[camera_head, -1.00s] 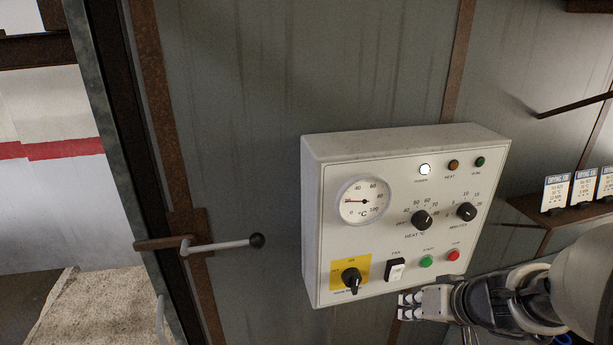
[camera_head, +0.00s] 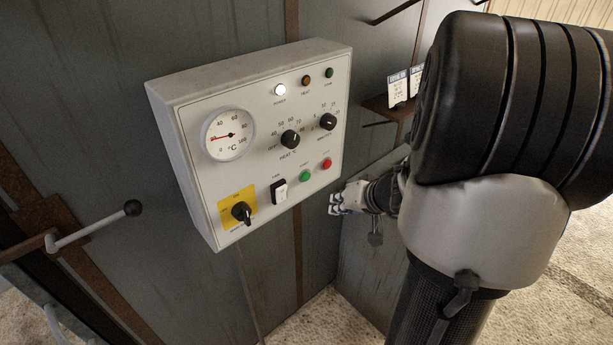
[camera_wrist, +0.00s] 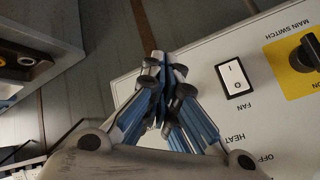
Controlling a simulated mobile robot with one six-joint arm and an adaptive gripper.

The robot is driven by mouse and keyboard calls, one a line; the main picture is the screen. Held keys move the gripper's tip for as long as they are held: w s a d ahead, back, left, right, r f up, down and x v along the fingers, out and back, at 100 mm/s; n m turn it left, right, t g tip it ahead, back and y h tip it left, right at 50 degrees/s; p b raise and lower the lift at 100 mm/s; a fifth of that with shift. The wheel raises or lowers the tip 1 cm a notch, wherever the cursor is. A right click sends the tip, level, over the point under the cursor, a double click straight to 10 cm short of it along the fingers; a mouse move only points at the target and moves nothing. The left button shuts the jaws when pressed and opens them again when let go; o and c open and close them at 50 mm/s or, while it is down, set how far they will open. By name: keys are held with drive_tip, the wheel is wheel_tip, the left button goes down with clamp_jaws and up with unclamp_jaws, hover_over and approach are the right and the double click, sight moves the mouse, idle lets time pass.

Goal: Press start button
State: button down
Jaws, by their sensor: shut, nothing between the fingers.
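The white control panel (camera_head: 262,100) hangs on the grey wall in the head view. Its green start button (camera_head: 305,175) sits low on the face, left of the red stop button (camera_head: 327,163). My gripper (camera_head: 336,204) is shut and empty, below and right of the green button near the panel's lower edge, apart from the button in the picture. In the wrist view my gripper's fingers (camera_wrist: 163,72) are together in front of the panel face (camera_wrist: 205,65). The green button does not show there and appears hidden behind the fingers.
The fan switch (camera_head: 279,192) and the main switch knob (camera_head: 241,212) on its yellow plate are left of the start button. The power lamp (camera_head: 280,90) glows white. A lever handle (camera_head: 95,226) juts out at left. A shelf (camera_head: 384,107) with cards is at right.

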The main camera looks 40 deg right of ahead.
drive_tip(key=p, duration=0.1)
approach(303, 187)
wheel_tip(303, 187, down, 3)
drive_tip(key=shift+w+d, duration=0.1)
drive_tip(key=shift+w, duration=0.45)
idle(1.0)
drive_tip(key=shift+w+b, duration=0.4)
drive_tip(key=shift+b, duration=0.1)
drive_tip(key=shift+w, duration=0.45)
idle(0.4)
drive_tip(key=shift+s+b, duration=0.15)
drive_tip(key=shift+b, duration=0.2)
drive_tip(key=shift+s+b, duration=0.45)
drive_tip(key=shift+s, duration=0.3)
